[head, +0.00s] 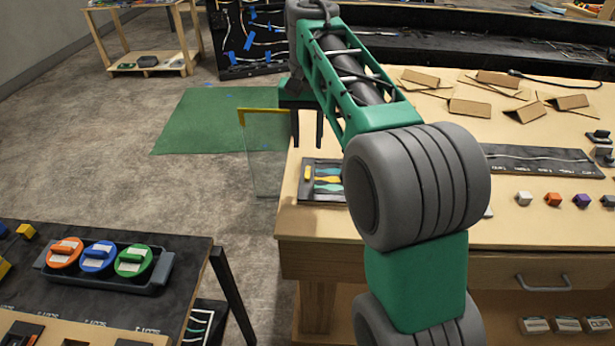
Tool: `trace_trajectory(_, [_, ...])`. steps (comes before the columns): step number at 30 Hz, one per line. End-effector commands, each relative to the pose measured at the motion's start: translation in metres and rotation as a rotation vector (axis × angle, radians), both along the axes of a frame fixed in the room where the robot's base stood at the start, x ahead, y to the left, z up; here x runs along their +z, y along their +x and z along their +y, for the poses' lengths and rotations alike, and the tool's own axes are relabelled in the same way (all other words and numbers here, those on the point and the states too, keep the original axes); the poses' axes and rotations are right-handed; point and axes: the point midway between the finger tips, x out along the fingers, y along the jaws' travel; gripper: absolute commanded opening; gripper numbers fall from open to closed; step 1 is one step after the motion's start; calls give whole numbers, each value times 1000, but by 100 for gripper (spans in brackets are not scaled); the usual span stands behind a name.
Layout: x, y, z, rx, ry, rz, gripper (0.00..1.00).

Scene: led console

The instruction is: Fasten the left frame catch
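A small dark frame (316,196) lies near the left edge of the wooden workbench. A yellow piece (307,173) stands on its left side and may be the left catch; whether it is fastened I cannot tell. Teal and yellow strips lie inside the frame, and my arm hides its right part. My gripper (307,145) points down, with its two dark fingers apart and nothing visible between them. In the picture it is just above the yellow piece; the height between them is unclear.
A clear panel (266,155) with a yellow top edge stands at the bench's left edge. Cardboard pieces (484,107) and small coloured blocks (553,199) lie on the bench to the right. A dark table (182,252) with orange, blue and green discs is at lower left.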

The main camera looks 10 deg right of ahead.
Motion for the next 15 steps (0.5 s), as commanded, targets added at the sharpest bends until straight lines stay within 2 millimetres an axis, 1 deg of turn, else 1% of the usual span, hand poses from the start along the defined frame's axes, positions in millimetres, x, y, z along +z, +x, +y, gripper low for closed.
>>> trace_trajectory(1, [-8, 0, 0, 0, 0, -1, 34])
trace_trajectory(5, [-16, 0, 0, 0, 0, 0, 34])
trace_trajectory(8, [-33, 0, 0, 0, 0, 0, 34])
trace_trajectory(12, [-61, 0, 0, 0, 0, 0, 34])
trace_trajectory(15, [-76, 0, 0, -1, -1, -2, 34])
